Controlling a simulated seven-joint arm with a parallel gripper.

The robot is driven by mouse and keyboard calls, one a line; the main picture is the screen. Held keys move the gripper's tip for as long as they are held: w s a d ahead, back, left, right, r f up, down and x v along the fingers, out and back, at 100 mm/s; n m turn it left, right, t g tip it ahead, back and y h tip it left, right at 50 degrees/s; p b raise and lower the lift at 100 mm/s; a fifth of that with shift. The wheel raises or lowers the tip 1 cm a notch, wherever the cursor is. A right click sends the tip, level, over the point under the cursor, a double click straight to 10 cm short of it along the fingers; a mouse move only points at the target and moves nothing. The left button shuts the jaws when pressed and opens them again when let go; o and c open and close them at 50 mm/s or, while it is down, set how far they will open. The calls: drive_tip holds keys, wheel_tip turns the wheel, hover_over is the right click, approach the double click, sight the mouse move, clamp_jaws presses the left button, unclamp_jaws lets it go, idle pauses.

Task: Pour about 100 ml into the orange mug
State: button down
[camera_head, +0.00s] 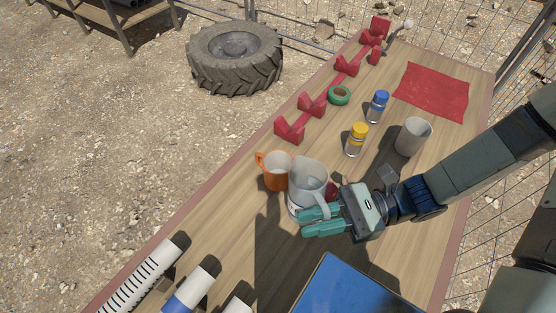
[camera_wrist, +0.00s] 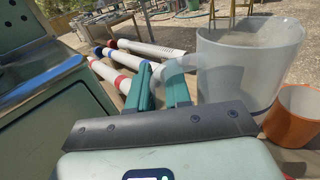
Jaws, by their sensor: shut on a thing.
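The orange mug (camera_head: 274,172) stands upright on the wooden table, just left of a pale translucent jug (camera_head: 309,178). Its open top shows a light inside; I cannot make out any liquid. My gripper (camera_head: 322,219) is shut on the jug's handle, with teal fingers on either side of it. The jug looks about upright, its rim close beside the mug's. I cannot tell whether its base touches the table or how full it is. In the wrist view the jug (camera_wrist: 248,65) is at right, with the orange mug (camera_wrist: 292,118) partly behind it.
A yellow-capped jar (camera_head: 355,140), a blue-capped jar (camera_head: 377,106), a grey cup (camera_head: 412,137) and green tape (camera_head: 339,95) stand farther back. A blue case (camera_head: 350,290) and striped tubes (camera_head: 145,275) are nearer. A red cloth (camera_head: 432,90) lies flat.

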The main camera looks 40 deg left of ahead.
sight(294, 167)
drive_tip(key=w+a+m, duration=0.1)
drive_tip(key=m, duration=0.1)
drive_tip(key=w+a+r+m+h, duration=0.1)
drive_tip(key=a+m, duration=0.1)
drive_tip(key=w+a+r+m, duration=0.1)
drive_tip(key=m, duration=0.1)
drive_tip(key=shift+a+r+h, duration=0.1)
drive_tip(key=shift+a+h, duration=0.2)
drive_tip(key=shift+a, duration=0.1)
drive_tip(key=shift+w+a+r+m+h, duration=0.15)
drive_tip(key=shift+w+a+r+m, duration=0.2)
drive_tip(key=shift+m, duration=0.3)
drive_tip(key=shift+w+a+r+m+h, duration=0.2)
drive_tip(key=shift+a+r+m, duration=0.1)
drive_tip(key=shift+a+m, duration=0.3)
drive_tip(key=shift+w+a+r+m+h, duration=0.2)
drive_tip(key=shift+a+r+m, duration=0.1)
drive_tip(key=shift+m, duration=0.45)
drive_tip(key=shift+w+a+m, duration=0.1)
drive_tip(key=shift+a+m, duration=0.1)
drive_tip(key=shift+m, duration=0.1)
drive_tip(key=shift+w+a+f, duration=0.1)
drive_tip(key=shift+a+f, duration=0.05)
drive_tip(key=shift+f, duration=0.1)
drive_tip(key=shift+w+a+f+m+h, duration=0.25)
drive_tip(key=shift+a+f+m, duration=0.1)
drive_tip(key=shift+f+m, duration=0.2)
